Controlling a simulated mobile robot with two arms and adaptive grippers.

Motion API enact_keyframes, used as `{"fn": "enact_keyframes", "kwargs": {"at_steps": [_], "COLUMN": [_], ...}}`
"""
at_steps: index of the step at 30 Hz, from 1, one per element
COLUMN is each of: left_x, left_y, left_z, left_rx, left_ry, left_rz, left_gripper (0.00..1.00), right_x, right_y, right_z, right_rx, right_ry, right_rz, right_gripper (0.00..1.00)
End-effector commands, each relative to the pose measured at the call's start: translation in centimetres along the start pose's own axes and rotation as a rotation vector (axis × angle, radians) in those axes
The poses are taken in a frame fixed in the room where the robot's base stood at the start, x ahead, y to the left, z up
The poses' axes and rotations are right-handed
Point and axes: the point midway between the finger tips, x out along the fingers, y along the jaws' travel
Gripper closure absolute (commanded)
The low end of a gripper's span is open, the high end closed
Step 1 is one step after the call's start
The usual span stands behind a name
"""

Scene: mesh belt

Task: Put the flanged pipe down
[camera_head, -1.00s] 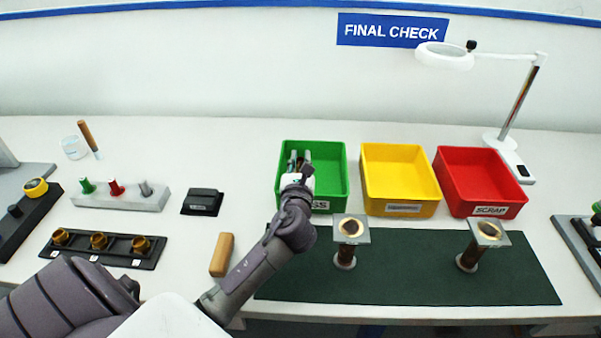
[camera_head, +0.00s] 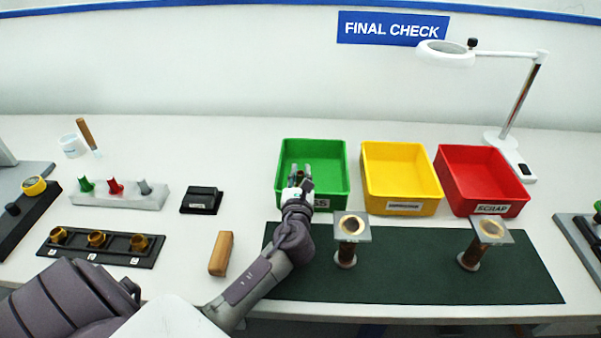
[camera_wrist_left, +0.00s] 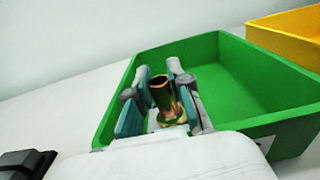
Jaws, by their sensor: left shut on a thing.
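My left gripper (camera_head: 301,173) is over the front part of the green bin (camera_head: 341,172). It is shut on a flanged pipe (camera_wrist_left: 162,92), a short brass-coloured tube with an open top end and a wider flange lower down. In the left wrist view the pipe stands roughly upright between the fingers, inside the outline of the green bin; whether it touches the bin floor is hidden. Two more flanged pipes, with square grey top plates, stand on the dark green mat: one in the middle (camera_head: 351,225) and one to the right (camera_head: 490,232). My right gripper is not in view.
A yellow bin (camera_head: 402,207) and a red bin (camera_head: 515,207) stand right of the green one. A black block (camera_head: 202,200), a wooden block (camera_head: 221,254) and a black holder with brass fittings (camera_head: 150,258) lie to the left. A magnifier lamp (camera_head: 519,95) stands at the back right.

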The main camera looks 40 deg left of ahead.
Motion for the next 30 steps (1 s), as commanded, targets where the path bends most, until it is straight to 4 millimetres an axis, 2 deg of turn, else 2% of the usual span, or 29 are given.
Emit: {"fn": "enact_keyframes", "kwargs": {"at_steps": [3, 4, 8, 17, 21, 23, 30], "left_x": [0.0, 0.0, 0.0, 0.0, 0.0, -1.1, -6.6], "left_y": [0.0, 0.0, 0.0, 0.0, 0.0, 0.0, 0.0], "left_z": [0.0, -0.2, -0.2, -0.1, 1.4, 0.8, 0.8], "left_rx": [0.0, 0.001, 0.001, 0.0, -0.001, 0.001, -0.002], "left_ry": [-0.002, 0.002, 0.003, 0.003, 0.001, 0.004, 0.005], "left_rz": [0.0, 0.0, 0.0, 0.0, 0.001, -0.001, 0.0], "left_gripper": [1.0, 0.76, 0.55, 0.55, 0.55, 0.55, 0.55], "right_x": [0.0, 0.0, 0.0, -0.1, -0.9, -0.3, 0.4], "right_y": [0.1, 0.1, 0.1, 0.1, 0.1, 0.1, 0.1], "right_z": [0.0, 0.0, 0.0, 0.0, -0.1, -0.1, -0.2], "right_rx": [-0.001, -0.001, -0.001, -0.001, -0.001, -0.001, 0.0], "right_ry": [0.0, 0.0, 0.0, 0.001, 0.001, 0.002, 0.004], "right_rz": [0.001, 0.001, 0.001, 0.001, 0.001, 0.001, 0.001], "right_gripper": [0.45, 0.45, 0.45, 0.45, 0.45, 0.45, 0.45]}}
